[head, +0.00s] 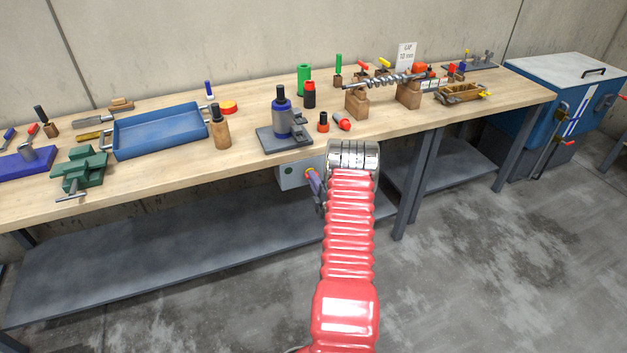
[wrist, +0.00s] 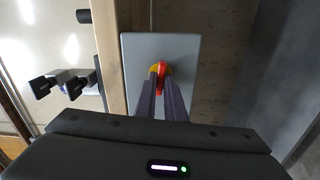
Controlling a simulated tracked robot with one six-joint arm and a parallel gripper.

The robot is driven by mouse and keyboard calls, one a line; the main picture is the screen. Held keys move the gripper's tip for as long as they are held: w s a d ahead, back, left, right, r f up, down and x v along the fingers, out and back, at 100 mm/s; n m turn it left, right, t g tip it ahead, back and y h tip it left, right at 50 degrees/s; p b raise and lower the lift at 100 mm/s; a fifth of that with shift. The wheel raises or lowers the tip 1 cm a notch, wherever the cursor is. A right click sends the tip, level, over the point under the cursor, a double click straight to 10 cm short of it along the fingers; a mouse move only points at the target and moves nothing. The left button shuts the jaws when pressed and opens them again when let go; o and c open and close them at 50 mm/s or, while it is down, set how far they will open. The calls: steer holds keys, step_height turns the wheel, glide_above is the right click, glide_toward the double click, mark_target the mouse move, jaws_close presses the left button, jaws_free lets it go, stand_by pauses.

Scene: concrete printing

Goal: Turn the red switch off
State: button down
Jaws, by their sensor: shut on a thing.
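The red switch (wrist: 162,71) sits on a yellow round base (wrist: 153,70) on the face of a light grey box (wrist: 186,47) in the wrist view. My gripper (wrist: 161,78) is shut on the red switch, one finger on each side of it. In the head view the grey box (head: 289,178) hangs under the front edge of the workbench, with a green spot on its face. My gripper (head: 314,183) is at the box's right part there, and the switch is mostly hidden by my gripper and arm.
The wooden workbench (head: 240,172) holds a blue tray (head: 160,133), a green vise (head: 80,170), a press-like tool (head: 283,125) and several small tools. A grey shelf (head: 170,270) runs below. A blue chest (head: 565,75) stands at right. The floor in front is clear.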

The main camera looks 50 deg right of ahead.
steer(key=shift+a+f+n, duration=0.2)
steer(key=shift+n, duration=0.5)
steer(key=c, duration=1.8)
jaws_free()
steer(key=shift+d+r, duration=0.1)
steer(key=shift+c, duration=0.2)
steer(key=v, duration=1.4)
steer(key=shift+d, duration=0.1)
